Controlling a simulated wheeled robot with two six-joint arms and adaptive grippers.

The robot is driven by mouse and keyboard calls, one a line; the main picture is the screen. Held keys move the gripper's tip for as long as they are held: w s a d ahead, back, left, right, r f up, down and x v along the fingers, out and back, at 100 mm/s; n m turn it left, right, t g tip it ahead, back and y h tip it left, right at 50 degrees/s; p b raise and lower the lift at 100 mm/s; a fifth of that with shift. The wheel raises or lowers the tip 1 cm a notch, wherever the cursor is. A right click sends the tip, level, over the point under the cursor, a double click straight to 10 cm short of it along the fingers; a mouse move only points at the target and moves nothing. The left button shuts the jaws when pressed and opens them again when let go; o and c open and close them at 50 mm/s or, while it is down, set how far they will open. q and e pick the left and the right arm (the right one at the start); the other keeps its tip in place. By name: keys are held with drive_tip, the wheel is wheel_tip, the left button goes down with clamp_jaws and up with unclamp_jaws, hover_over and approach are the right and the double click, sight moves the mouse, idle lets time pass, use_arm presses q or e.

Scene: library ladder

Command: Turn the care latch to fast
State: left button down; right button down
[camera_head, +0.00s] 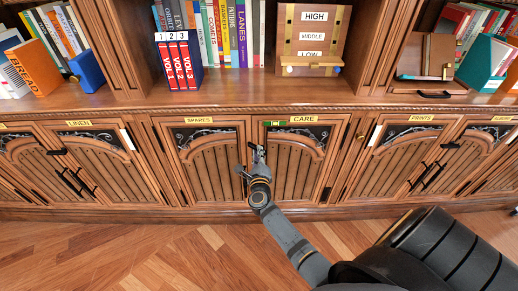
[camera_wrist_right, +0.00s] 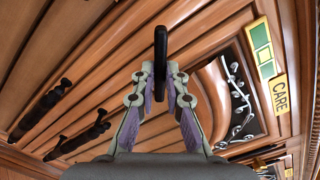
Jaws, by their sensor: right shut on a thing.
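The care cupboard door (camera_head: 302,165) is closed, under a yellow CARE label (camera_head: 303,119). The label also shows in the right wrist view (camera_wrist_right: 279,95). A small green and pale plate (camera_head: 275,124) sits left of the label; in the right wrist view this plate (camera_wrist_right: 262,47) shows green and yellow parts. My right gripper (camera_head: 258,152) is at the left edge of the care door. In the right wrist view, its fingers are shut on a dark narrow latch (camera_wrist_right: 160,50), which stands upright in that picture. The fingers hide part of it. My left gripper is not in view.
The spares door (camera_head: 212,165) is closed, left of my right gripper. Black handles (camera_head: 432,175) stand out on the prints doors at right. Books and a HIGH/MIDDLE/LOW board (camera_head: 312,42) stand on the shelf above. The wooden floor (camera_head: 140,255) in front is clear at left.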

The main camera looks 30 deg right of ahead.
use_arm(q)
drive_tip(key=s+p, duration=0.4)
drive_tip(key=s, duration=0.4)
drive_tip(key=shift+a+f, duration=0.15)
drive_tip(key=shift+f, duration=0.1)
use_arm(e)
drive_tip(key=shift+w+a+f+n, duration=0.1)
drive_tip(key=shift+f+n, duration=0.1)
drive_tip(key=shift+n, duration=1.05)
drive_tip(key=shift+s+a+f+n, duration=0.1)
drive_tip(key=shift+f+n, duration=0.05)
drive_tip(key=shift+n, duration=1.15)
drive_tip(key=shift+w+f+n, duration=0.1)
drive_tip(key=shift+f+n, duration=0.1)
drive_tip(key=shift+n, duration=1.05)
drive_tip(key=c, duration=1.4)
unclamp_jaws()
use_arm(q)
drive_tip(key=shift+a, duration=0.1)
use_arm(e)
drive_tip(key=v, duration=1.2)
drive_tip(key=shift+f, duration=0.1)
